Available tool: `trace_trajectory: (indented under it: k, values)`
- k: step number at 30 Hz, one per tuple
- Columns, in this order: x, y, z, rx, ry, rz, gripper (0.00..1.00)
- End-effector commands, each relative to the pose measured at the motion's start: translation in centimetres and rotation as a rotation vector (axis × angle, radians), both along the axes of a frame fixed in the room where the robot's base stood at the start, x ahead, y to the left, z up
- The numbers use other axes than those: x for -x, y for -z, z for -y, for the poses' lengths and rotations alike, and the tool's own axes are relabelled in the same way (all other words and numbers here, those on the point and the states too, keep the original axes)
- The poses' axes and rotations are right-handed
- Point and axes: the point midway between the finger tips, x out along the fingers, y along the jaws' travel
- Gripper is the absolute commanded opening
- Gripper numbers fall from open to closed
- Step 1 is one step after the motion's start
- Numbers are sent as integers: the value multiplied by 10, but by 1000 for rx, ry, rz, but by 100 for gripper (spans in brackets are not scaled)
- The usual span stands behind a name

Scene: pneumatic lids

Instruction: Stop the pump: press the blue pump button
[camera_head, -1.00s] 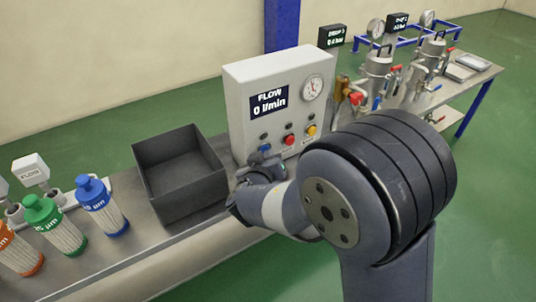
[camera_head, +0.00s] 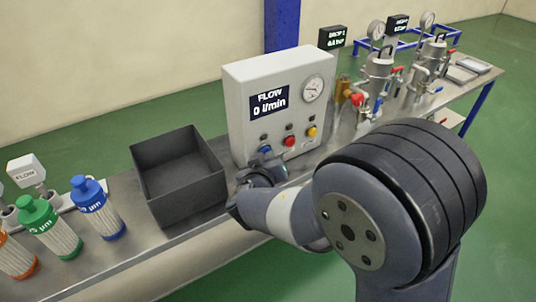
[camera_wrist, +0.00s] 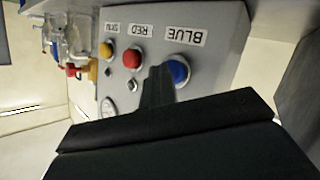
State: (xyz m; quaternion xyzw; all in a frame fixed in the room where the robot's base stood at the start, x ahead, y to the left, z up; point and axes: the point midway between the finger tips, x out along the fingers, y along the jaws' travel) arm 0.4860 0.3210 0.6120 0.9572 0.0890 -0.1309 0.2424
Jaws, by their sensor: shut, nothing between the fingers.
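The blue pump button (camera_head: 265,149) is on the lower front of the grey control box (camera_head: 241,103). In the wrist view the blue button (camera_wrist: 179,71) sits under a label reading BLUE, seen upside down. My gripper (camera_head: 262,171) is just in front of the panel, below the blue button. In the wrist view my gripper's fingers (camera_wrist: 160,73) are shut and empty, their tips close beside the blue button on the red button's side. I cannot tell whether they touch the panel. The display reads FLOW 0 l/min.
A red button (camera_head: 289,140) and a yellow button (camera_head: 312,131) are in the same row. An open black bin (camera_head: 150,187) stands left of the box. Filter cartridges (camera_head: 97,210) stand further left. Metal housings with valves (camera_head: 378,75) are on the right of the bench.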

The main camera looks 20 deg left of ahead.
Motion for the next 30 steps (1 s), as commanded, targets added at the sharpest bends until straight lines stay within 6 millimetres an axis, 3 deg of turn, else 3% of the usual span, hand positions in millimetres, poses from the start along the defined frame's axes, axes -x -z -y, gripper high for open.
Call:
trace_trajectory:
  k: [21,30]
  values:
    - [38,2,44,0,0,-1,0]
    - [39,1,46,1,0,-2,0]
